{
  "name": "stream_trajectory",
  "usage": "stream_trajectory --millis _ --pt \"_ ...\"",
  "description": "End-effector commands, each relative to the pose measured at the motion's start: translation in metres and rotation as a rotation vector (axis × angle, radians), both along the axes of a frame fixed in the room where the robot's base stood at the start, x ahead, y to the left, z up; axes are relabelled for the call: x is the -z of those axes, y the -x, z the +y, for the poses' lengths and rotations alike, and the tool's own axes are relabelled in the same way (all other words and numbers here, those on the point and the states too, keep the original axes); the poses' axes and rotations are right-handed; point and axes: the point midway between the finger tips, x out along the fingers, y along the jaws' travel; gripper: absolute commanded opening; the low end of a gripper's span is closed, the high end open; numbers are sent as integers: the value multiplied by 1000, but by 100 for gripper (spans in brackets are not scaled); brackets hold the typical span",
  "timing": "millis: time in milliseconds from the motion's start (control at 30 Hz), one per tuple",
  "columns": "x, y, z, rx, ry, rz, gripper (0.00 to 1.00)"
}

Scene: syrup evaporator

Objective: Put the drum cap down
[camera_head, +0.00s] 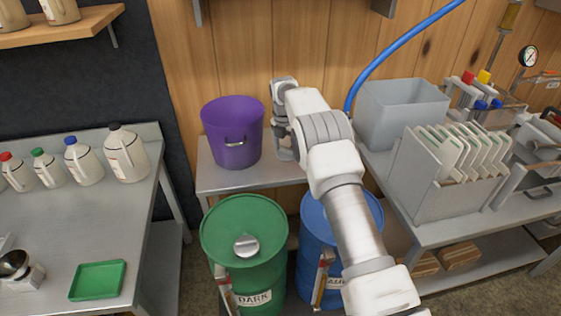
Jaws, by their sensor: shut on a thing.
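My gripper (286,153) is at the end of my arm, over the right part of the metal stand, just right of the purple bucket. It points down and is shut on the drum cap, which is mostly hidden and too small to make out. A green drum (243,275) labelled DARK stands in front of the stand, with a round silver disc (246,246) on its top. A blue drum (313,230) stands to its right, and my arm covers much of its top and front.
The purple bucket (232,135) takes up the left of the metal stand (262,178). A grey bin (400,112) and a rack (450,180) of plates stand on the right bench. Jugs (125,153) and a green tray (98,281) are on the left table.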

Motion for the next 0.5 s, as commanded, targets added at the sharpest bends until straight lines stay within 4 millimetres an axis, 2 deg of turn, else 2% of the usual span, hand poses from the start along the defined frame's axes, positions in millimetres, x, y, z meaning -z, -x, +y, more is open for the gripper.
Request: stream_trajectory --millis 200,367,500 --pt "12 -7 18 0 -1 -1 18" --pt "15 -8 22 0 -1 1 18" --pt "30 -8 22 0 1 3 18"
